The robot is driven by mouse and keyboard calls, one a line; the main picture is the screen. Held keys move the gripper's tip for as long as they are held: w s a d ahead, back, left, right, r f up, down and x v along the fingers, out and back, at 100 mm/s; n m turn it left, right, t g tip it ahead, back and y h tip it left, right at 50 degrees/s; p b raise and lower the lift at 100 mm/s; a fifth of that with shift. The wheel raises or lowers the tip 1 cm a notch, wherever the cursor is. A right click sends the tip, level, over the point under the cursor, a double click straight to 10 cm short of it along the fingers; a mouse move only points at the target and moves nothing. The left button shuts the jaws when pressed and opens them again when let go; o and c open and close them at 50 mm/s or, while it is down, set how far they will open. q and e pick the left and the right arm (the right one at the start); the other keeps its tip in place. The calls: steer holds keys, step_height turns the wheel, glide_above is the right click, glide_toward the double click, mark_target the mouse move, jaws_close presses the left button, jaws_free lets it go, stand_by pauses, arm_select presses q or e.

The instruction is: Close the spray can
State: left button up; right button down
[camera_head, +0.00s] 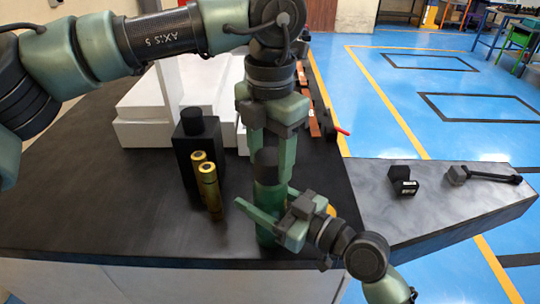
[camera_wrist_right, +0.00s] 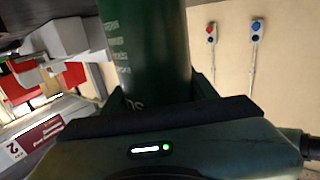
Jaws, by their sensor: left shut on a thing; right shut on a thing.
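The green spray can (camera_head: 268,196) stands upright near the front edge of the dark table. Its dark cap (camera_head: 265,158) is at the top of the can, in line with it; I cannot tell whether it is fully seated. My left gripper (camera_head: 270,152) points down from above and is shut on the cap. My right gripper (camera_head: 268,214) comes in from the lower right and is shut on the can's body. In the right wrist view the can (camera_wrist_right: 145,45) with pale lettering fills the space between the fingers; its top is out of view.
A black bottle (camera_head: 197,148) and two brass-coloured cylinders (camera_head: 209,187) stand left of the can. White blocks (camera_head: 150,120) lie behind. A grey side surface (camera_head: 440,195) at the right holds a small black device (camera_head: 402,180) and a dark-handled tool (camera_head: 482,174).

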arm_select(q)
steer(key=shift+f, duration=0.7)
steer(key=o, duration=1.4)
step_height(320, 180, up, 12)
arm_select(e)
steer(key=shift+c, duration=1.9)
jaws_free()
